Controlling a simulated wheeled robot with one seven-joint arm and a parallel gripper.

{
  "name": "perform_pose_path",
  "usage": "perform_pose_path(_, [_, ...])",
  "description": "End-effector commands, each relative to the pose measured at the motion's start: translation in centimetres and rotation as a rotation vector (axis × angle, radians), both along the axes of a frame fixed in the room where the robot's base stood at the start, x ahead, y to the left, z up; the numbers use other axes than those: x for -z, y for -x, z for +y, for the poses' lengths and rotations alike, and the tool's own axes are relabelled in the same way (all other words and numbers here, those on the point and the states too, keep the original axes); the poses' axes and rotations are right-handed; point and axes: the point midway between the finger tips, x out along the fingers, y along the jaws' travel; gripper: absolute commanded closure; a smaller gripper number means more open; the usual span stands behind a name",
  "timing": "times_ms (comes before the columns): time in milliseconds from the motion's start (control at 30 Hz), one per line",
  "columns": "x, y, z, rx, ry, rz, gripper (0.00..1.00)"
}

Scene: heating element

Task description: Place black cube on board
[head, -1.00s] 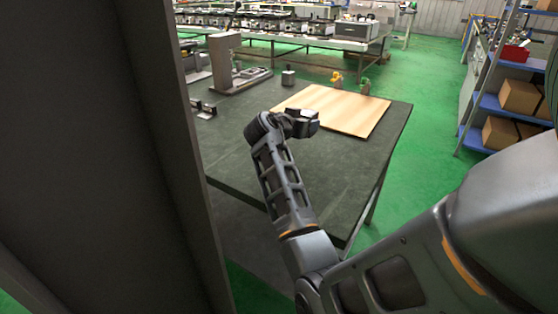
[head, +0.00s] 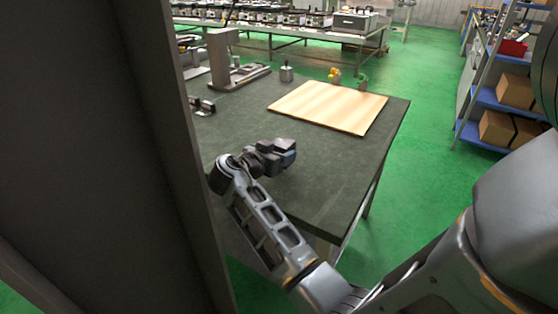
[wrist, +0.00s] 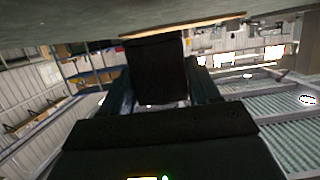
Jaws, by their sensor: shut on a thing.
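My gripper (head: 274,156) is over the near-left part of the dark table, in front of the wooden board and apart from it. In the wrist view it is shut on a black cube (wrist: 157,70), with a finger on each side. In the head view the cube is hard to tell from the dark gripper. The light wooden board (head: 328,107) lies flat on the table, with nothing on it. Its thin edge shows at the top of the wrist view (wrist: 185,28).
A grey metal stand (head: 222,62) and a small metal block (head: 286,74) stand behind the board to the left. Small yellow parts (head: 335,75) are at its far edge. A dark panel fills the left side. The table (head: 330,165) is clear between gripper and board.

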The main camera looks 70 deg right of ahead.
Motion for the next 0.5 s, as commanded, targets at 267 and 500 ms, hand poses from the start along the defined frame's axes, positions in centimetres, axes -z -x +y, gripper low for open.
perform_pose_path(267, [2.7,0.0,0.0,-0.001,0.0,0.0,0.89])
perform_pose_path(500, [2.8,0.0,0.0,-0.001,0.0,-0.001,0.89])
